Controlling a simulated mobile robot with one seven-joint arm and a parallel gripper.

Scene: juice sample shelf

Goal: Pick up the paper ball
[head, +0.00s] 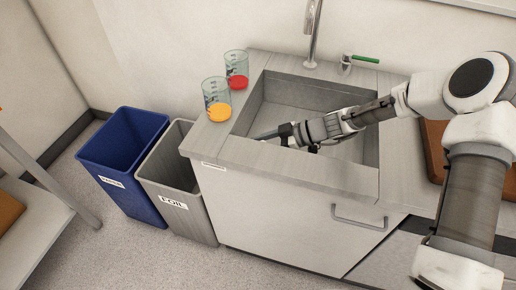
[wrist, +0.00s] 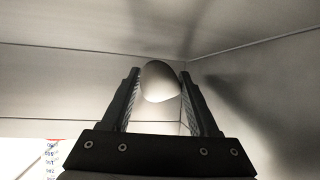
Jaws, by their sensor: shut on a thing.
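The paper ball (wrist: 160,82) shows in the wrist view as a pale, rounded lump between the two black fingers. My gripper (wrist: 160,100) is shut on it, with a finger on each side. In the head view my gripper (head: 285,133) is over the left part of the sink basin (head: 285,92), pointing left. I cannot make out the ball in the head view, where the gripper and arm hide much of the basin.
Beakers with red (head: 237,70) and orange liquid (head: 217,100) stand on the counter left of the sink. A blue bin (head: 125,160) and a grey bin labelled FOIL (head: 178,175) stand on the floor. A faucet (head: 313,35) rises behind the basin.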

